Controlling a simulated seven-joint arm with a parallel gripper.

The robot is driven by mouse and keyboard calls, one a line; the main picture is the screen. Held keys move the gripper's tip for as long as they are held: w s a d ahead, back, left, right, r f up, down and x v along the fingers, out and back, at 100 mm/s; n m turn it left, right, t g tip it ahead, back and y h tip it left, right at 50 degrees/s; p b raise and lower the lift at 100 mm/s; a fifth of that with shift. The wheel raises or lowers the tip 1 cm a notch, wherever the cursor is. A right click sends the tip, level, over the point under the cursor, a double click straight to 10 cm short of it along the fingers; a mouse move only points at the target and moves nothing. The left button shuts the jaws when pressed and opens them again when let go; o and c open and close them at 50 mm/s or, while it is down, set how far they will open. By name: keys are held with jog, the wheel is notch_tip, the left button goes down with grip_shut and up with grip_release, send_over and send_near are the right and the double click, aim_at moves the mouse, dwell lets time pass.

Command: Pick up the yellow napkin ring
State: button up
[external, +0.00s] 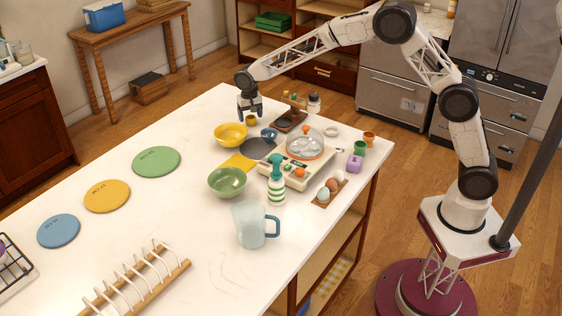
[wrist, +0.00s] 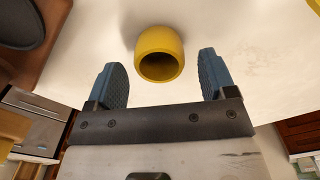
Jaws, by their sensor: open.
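The yellow napkin ring (wrist: 160,45) stands on the white counter. In the wrist view it sits just beyond and between the two blue fingers, with its dark opening facing the camera. My gripper (wrist: 160,78) is open and empty, one finger to each side of the ring's lower edge. In the external view my gripper (external: 250,113) points down at the far end of the counter. The small yellow ring (external: 251,120) shows right beside its fingers there.
A yellow bowl (external: 230,135), a small blue bowl (external: 269,134) and a brown wooden stand (external: 290,118) are close to my gripper. A green bowl (external: 227,182), a domed appliance (external: 297,158) and a jug (external: 250,226) stand nearer. The counter's left part has open room between coloured discs.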

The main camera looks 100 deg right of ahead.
jog(key=shift+f, duration=0.8)
jog(key=c, duration=1)
jog(key=shift+o, duration=0.2)
jog(key=shift+r, duration=0.1)
jog(key=shift+r, duration=1.65)
jog(key=s+a, duration=0.2)
jog(key=s, duration=0.2)
jog(key=s+a+r, duration=0.1)
jog(key=s+a, duration=0.2)
jog(key=s, duration=0.2)
jog(key=s+a, duration=0.3)
jog(key=s, duration=0.1)
jog(key=shift+s+a+r, duration=0.2)
jog(key=shift+s+r, duration=0.05)
jog(key=shift+s, duration=0.05)
